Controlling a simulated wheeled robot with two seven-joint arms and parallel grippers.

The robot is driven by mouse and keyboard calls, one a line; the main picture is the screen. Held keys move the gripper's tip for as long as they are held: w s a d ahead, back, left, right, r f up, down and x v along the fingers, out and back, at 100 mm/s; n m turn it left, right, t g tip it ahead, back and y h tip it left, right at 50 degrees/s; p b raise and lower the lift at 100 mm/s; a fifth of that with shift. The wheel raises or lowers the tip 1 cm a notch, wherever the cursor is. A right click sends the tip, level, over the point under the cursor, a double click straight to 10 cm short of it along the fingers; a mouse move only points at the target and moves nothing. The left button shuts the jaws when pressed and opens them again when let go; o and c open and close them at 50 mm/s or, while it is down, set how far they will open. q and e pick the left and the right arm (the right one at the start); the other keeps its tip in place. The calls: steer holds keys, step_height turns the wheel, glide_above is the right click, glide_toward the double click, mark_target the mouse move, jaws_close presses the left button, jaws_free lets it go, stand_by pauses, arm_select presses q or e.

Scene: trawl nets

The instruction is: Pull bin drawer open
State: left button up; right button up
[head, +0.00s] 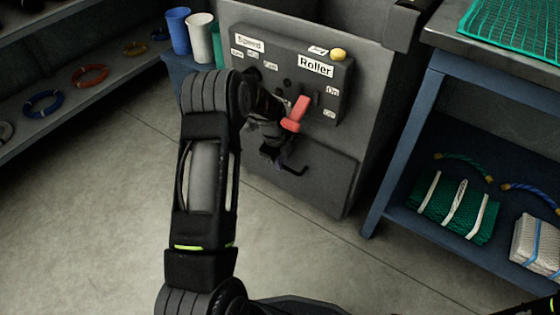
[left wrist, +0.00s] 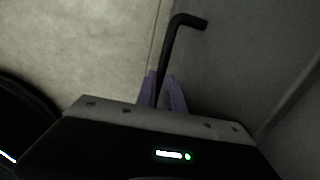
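The bin drawer (head: 325,182) is a dark grey panel low on the front of a grey machine. It looks flush or nearly flush with the front. Its black bent handle (head: 296,171) sticks out at the panel's upper left. My left gripper (head: 274,154) is at the handle, partly hidden by my own wrist. In the left wrist view the handle (left wrist: 173,38) runs down between the purple fingertips (left wrist: 162,82), which sit close on both sides of it.
Above the drawer is a control box (head: 330,83) with a red lever (head: 296,114) and a yellow knob (head: 338,54), close to my left wrist. A blue bench (head: 400,150) with nets stands right. A shelf (head: 60,110) with rope rings stands left. The floor (head: 300,240) before the drawer is clear.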

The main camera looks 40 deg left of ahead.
arm_select(q)
jaws_close()
stand_by(0.7)
steer(key=shift+s, duration=0.15)
